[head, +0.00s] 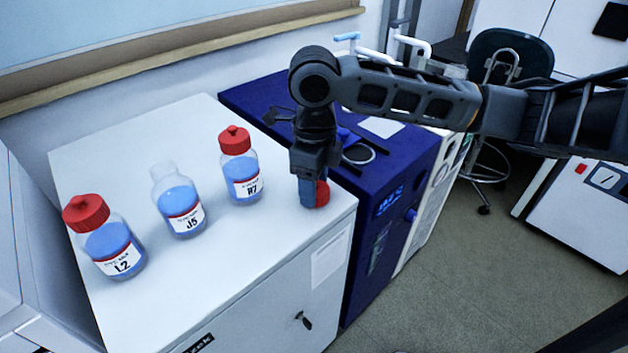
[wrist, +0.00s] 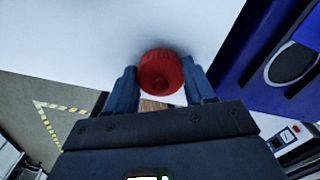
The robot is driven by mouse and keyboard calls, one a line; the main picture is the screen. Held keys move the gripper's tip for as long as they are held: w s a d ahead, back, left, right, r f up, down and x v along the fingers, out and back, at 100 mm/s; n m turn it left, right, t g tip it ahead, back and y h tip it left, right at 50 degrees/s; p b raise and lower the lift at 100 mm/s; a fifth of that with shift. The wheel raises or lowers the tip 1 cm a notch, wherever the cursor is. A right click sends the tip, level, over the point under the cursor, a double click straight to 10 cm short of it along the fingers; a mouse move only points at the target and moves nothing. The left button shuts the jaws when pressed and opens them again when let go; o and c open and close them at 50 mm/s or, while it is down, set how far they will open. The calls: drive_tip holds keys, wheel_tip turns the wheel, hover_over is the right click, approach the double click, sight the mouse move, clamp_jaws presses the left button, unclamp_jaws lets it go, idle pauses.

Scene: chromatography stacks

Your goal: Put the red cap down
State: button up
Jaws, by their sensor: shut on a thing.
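My gripper (wrist: 161,88) is shut on the red cap (wrist: 160,72), with a finger on each side of it. In the head view the cap (head: 322,192) shows below my gripper (head: 310,190), at the right end of the white cabinet top (head: 225,285). I cannot tell whether the cap touches the top. Bottle J5 (head: 180,208) stands uncapped with blue liquid in it. Bottle L2 (head: 113,248) at the left and bottle H7 (head: 241,180) at the right of it stand upright with red caps on.
A dark blue instrument (head: 400,190) stands right beside the white cabinet. The cabinet's front and right edges are close to my gripper. The top in front of the bottles is clear. A dark chair (head: 510,55) stands on the floor farther right.

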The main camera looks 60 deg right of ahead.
drive_tip(key=shift+f, duration=0.2)
drive_tip(key=o, duration=1)
drive_tip(key=shift+r, duration=0.1)
wheel_tip(320, 180, up, 12)
drive_tip(key=shift+r, duration=0.15)
idle(0.4)
